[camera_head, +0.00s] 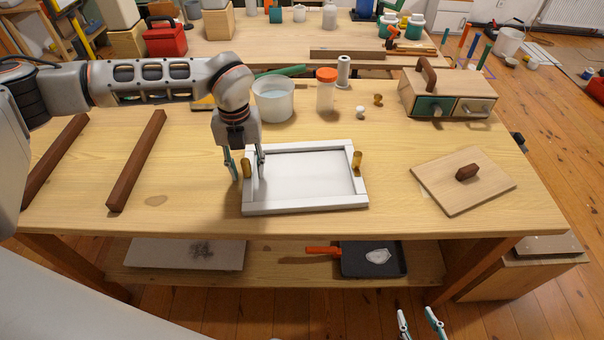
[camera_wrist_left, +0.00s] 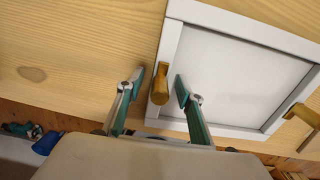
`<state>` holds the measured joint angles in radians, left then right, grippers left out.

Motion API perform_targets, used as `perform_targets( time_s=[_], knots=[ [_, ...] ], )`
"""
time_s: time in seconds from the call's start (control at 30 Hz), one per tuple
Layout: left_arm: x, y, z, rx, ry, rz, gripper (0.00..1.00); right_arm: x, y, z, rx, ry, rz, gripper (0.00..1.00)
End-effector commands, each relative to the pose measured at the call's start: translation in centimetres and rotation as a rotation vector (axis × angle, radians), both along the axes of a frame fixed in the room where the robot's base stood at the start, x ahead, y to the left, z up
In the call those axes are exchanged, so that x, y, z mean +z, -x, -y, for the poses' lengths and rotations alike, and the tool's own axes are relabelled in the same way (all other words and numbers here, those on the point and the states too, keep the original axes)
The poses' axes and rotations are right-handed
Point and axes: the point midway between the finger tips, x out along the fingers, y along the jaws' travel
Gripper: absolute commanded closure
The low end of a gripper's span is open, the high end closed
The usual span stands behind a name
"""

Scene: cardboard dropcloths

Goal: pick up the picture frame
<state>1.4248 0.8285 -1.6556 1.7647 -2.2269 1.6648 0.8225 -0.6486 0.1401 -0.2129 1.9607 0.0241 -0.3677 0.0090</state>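The picture frame (camera_head: 305,205) lies flat on the wooden workbench, a white rim around a pale panel. Brass-coloured knobs stand at its left side (camera_head: 247,168) and right side (camera_head: 356,160). My left gripper (camera_head: 247,168) is at the frame's left rail, pointing down. In the left wrist view its open fingers (camera_wrist_left: 160,82) are either side of the left knob (camera_wrist_left: 160,88), with gaps visible. The frame (camera_wrist_left: 240,70) fills the right of that view. My right gripper (camera_head: 420,322) is open and empty at the bottom edge of the head view, in front of the bench.
Two dark wooden bars (camera_head: 137,160) lie to the left. A white tub (camera_head: 273,99), an orange-lidded jar (camera_head: 326,90) and a drawer box (camera_head: 447,92) stand behind. A board with a dark handle (camera_head: 463,180) lies to the right.

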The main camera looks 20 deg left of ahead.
Motion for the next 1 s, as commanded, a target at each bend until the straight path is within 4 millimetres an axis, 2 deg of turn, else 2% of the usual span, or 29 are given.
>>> perform_targets(
  time_s=[0.17,0.3,0.33,0.77,0.87,1.0],
  knots=[
    [0.0,0.0,0.0,-0.001,0.0,0.0,0.63,0.0,0.0,0.0,0.0,0.0,0.0,0.6],
    [0.0,0.0,0.0,-0.001,0.0,0.0,0.97,0.0,0.0,0.0,0.0,0.0,0.0,0.6],
    [0.0,0.0,0.0,-0.001,0.0,0.0,1.0,0.0,0.0,0.0,0.0,0.0,0.0,0.6],
    [0.5,0.0,0.0,-0.001,0.002,0.002,1.0,0.1,0.0,0.0,0.0,0.0,0.001,0.6],
    [1.2,-0.1,0.1,-0.001,0.002,0.002,1.0,0.2,0.0,0.0,-0.001,0.0,0.001,0.6],
    [3.3,-0.1,0.1,-0.001,0.003,0.003,1.0,0.3,-0.1,0.0,0.0,0.0,0.003,0.6]
  ],
)
